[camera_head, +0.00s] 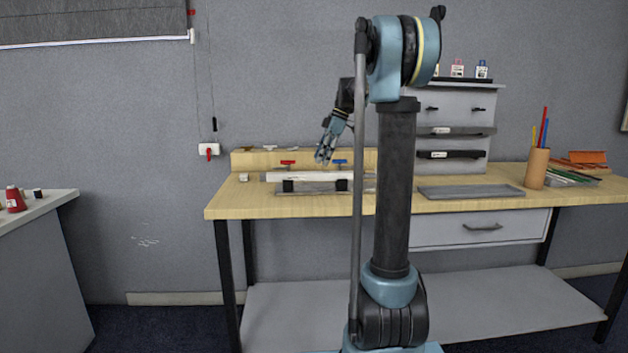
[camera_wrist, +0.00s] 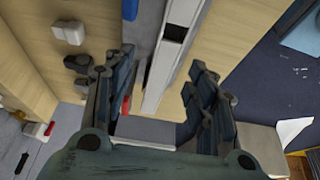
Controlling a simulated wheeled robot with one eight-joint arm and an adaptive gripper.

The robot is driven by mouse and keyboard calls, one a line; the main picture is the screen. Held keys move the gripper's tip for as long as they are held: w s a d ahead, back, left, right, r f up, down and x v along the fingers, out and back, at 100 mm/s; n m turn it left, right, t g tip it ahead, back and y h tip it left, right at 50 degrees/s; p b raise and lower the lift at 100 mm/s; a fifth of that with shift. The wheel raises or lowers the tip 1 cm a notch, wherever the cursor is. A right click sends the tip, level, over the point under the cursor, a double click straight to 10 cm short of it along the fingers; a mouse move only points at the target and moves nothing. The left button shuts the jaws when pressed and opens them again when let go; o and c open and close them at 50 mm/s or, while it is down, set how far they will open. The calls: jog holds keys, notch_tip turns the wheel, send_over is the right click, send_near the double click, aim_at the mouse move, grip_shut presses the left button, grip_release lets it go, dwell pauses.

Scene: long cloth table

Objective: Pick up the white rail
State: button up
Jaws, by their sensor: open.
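The white rail (camera_head: 300,176) lies lengthwise near the left end of the wooden table, on a low grey fixture (camera_head: 308,189) with dark supports. A red clamp handle (camera_head: 288,162) and a blue clamp handle (camera_head: 340,162) stand at it. My gripper (camera_head: 326,155) is above the rail, pointing down, with its fingers apart. In the wrist view the rail (camera_wrist: 166,62) runs between the spread fingers of my gripper (camera_wrist: 155,88); I cannot tell the height gap. My arm hides part of the fixture's right end in the head view.
A grey tray (camera_head: 470,191) lies to the right of my arm. A pencil cup (camera_head: 536,168) and a grey drawer unit (camera_head: 450,110) stand farther right and behind. A small pale block (camera_head: 244,177) sits left of the fixture. A raised wooden ledge (camera_head: 245,159) runs behind.

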aim_at(315, 176)
jog(key=shift+s+x, duration=0.2)
jog(key=shift+x, duration=1.25)
jog(key=shift+s+x, duration=0.15)
jog(key=shift+x, duration=1.35)
jog(key=shift+a+r, duration=0.15)
grip_shut()
